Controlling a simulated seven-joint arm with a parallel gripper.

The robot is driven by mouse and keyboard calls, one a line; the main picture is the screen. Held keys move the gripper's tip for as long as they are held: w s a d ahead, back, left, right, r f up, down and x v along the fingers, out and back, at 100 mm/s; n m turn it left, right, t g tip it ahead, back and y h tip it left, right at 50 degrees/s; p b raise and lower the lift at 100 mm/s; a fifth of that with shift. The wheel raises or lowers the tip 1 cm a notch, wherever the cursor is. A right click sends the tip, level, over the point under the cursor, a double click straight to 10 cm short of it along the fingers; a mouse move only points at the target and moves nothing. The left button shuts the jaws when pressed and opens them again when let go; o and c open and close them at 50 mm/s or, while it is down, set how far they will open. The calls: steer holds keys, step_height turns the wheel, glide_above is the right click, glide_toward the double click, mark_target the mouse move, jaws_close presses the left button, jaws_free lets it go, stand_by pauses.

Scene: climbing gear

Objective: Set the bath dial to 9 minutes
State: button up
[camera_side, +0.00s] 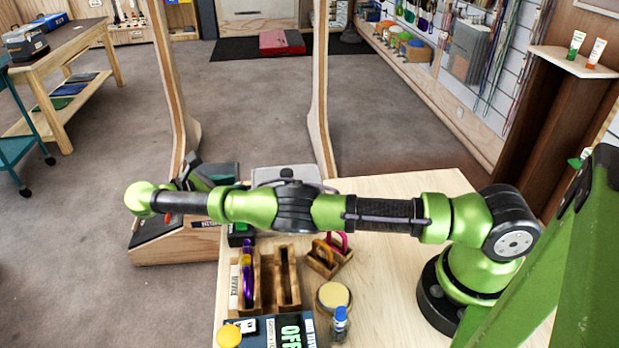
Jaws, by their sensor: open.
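The grey box (286,176) behind my arm looks like the bath; only its upper part shows above the arm. I cannot make out its dial or any minute marks, and my arm hides its lower front. My arm reaches across the table to the left, and its green rounded wrist lies beyond the table's left edge. My gripper (188,168) is a small dark shape just past the wrist, partly hidden and hard to make out. It is open, with nothing visible in it, to the left of the grey box and apart from it.
The wooden table (390,290) has bare room at right of centre. A wooden-sided stand (175,245) is beyond the left edge.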

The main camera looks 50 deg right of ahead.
steer(key=shift+r, duration=0.2)
steer(key=shift+s+n+t, duration=0.1)
steer(key=shift+n+t, duration=0.3)
